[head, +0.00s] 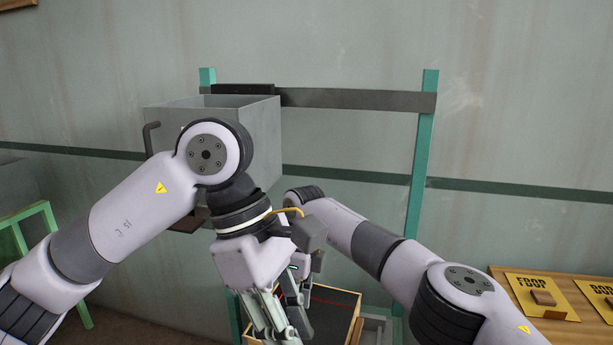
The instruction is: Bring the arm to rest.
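My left arm reaches in from the left and bends down at the wrist. My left gripper (279,328) hangs fingers down near the lower middle of the head view. Its fingertips run close to the bottom edge, and I cannot tell how far they are apart. My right arm (462,290) comes in from the lower right and reaches to the middle. Its far end is behind my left wrist, so its gripper is largely hidden and I cannot make out its fingers.
A grey metal bin (262,125) with a dark handle (150,138) hangs on a green frame (420,150) behind my arms. A shallow tray (345,297) is below my grippers. A wooden table (580,330) with yellow button plates (541,297) stands right. A green stand (48,222) is left.

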